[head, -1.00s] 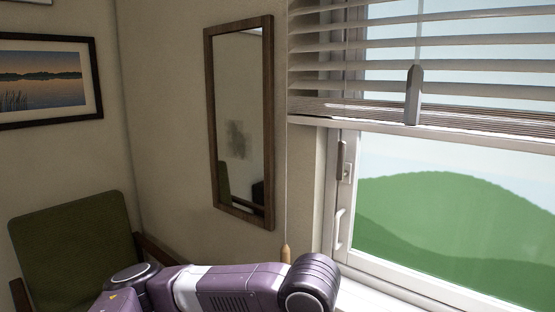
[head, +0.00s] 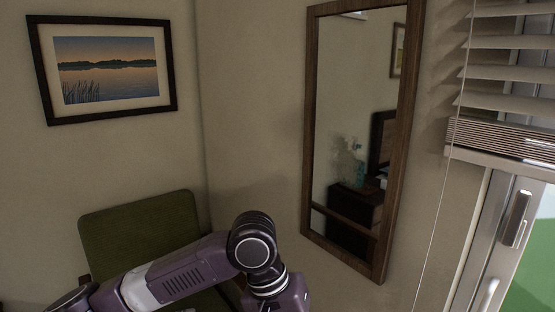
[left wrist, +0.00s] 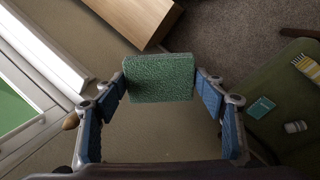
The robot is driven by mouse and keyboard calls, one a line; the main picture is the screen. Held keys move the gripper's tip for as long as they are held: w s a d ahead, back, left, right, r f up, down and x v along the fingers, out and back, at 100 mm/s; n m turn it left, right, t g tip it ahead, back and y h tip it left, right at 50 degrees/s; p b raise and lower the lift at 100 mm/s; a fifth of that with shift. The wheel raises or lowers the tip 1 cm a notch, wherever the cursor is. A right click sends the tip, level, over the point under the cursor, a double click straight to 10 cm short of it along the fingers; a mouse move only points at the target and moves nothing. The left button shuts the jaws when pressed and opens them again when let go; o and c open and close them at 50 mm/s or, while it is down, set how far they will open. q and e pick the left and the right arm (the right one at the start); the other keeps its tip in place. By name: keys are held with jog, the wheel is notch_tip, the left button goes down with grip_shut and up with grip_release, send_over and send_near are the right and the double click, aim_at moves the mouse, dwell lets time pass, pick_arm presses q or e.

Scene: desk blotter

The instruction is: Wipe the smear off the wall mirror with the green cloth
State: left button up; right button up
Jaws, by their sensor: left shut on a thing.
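The wall mirror (head: 335,110) hangs in a brown wooden frame right of the middle in the head view. A faint pale grey smear (head: 350,148) shows on its glass, in front of reflected dark furniture. My left arm comes in from the left below the mirror, and its gripper is out of the head view. In the left wrist view my left gripper (left wrist: 161,85) is shut on the green cloth (left wrist: 160,72), a thick folded pad held between the two fingertips. The cloth is apart from the mirror as far as I can see. My right gripper is not in view.
A green armchair (head: 140,232) stands in the corner behind my arm; several small items lie on its seat in the wrist view. A window with a blind (head: 510,95) and hanging cord is right of the mirror. A framed lake picture (head: 105,72) hangs left.

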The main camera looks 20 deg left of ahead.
pick_arm(q)
jog(key=w+d+r+n+t+h+p, duration=0.3)
jog(key=w+r+n+t+h+p, duration=0.3)
jog(key=w+r, duration=1)
jog(key=n+t+p, duration=0.4)
jog(key=t+p, duration=0.1)
jog(key=t, duration=0.4)
send_near(328, 163)
jog(key=shift+b+x, duration=0.4)
jog(key=shift+x, duration=1.65)
jog(key=shift+d+r, duration=0.1)
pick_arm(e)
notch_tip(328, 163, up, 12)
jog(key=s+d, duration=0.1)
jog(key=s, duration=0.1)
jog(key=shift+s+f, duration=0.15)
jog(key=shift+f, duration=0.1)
pick_arm(q)
jog(key=shift+x, duration=0.95)
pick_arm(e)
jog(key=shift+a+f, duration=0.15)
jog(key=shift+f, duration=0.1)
